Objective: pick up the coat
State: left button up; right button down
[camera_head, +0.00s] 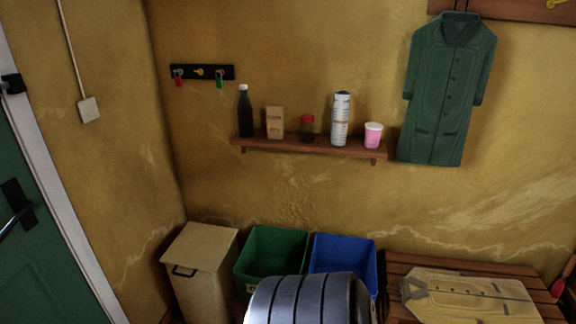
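A long green coat (448,92) hangs on the wall at the upper right, below a wooden rail (527,10). It hangs upright, with a collar, a row of dark buttons and two pockets. A second garment, a tan coat or jacket (470,298), lies flat on a slatted wooden bench (398,268) at the lower right. Neither of my grippers is in view.
A wall shelf (300,145) left of the green coat holds a dark bottle (245,112), a pink cup (373,135) and other items. A beige bin (200,262), green bin (272,250) and blue bin (343,252) stand below. A green door (40,250) is at left.

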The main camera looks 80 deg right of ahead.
aim_at(434, 296)
jog(key=z, duration=3.95)
